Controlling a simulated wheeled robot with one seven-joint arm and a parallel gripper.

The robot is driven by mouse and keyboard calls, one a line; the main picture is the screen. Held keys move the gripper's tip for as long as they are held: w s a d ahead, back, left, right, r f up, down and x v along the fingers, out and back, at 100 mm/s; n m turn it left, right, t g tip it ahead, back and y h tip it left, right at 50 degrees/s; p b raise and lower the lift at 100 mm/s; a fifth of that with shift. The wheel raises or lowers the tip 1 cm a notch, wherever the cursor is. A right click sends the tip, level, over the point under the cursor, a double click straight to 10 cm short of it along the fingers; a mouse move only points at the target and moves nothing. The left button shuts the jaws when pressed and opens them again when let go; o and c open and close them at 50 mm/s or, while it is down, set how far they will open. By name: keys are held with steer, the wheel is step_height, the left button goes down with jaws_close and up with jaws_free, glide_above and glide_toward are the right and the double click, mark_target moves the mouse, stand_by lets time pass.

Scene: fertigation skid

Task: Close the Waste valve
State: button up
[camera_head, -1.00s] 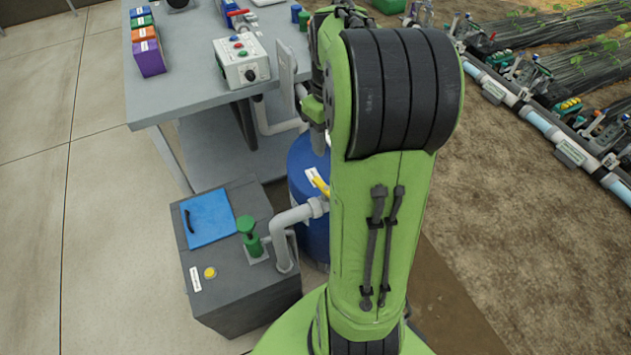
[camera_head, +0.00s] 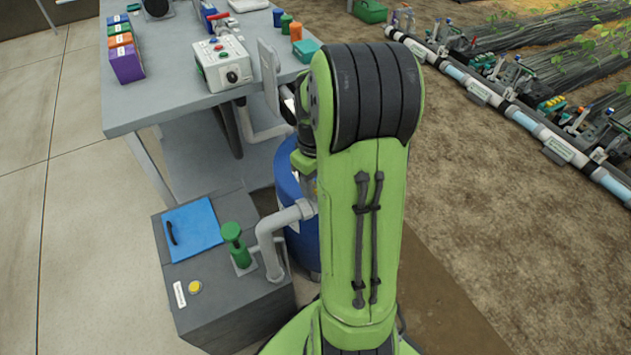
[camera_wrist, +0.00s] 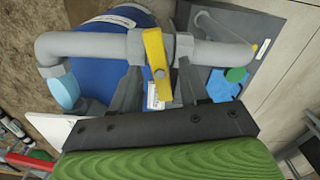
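The yellow valve handle (camera_wrist: 155,62) sits on a grey pipe (camera_wrist: 88,46) and lies crosswise to it in the wrist view. My gripper (camera_wrist: 160,72) is open, with one dark finger on each side of the handle. Gaps show between the fingers and the handle; I cannot tell whether they touch it lower down. A white label (camera_wrist: 153,97) hangs by the handle, too small to read. In the head view my arm hides the handle and my fingers, and only a stretch of the grey pipe (camera_head: 288,216) shows.
A blue barrel (camera_head: 290,187) stands behind the pipe. A grey box (camera_head: 212,285) with a blue lid panel (camera_head: 192,228) and green knob (camera_head: 232,232) is at the left. A grey table (camera_head: 160,112) with a control box (camera_head: 222,65) stands behind.

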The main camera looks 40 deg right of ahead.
mark_target(315, 187)
jaws_close()
steer(key=shift+r+m+p, duration=0.2)
steer(key=shift+m+p, duration=0.35)
steer(key=shift+m, duration=0.25)
steer(key=shift+f+m+p, duration=0.15)
steer(key=shift+m+p, duration=0.15)
steer(key=shift+m, duration=0.6)
steer(key=shift+o, duration=0.2)
jaws_free()
step_height(315, 187, up, 16)
steer(key=p, duration=0.6)
steer(key=shift+f, duration=0.1)
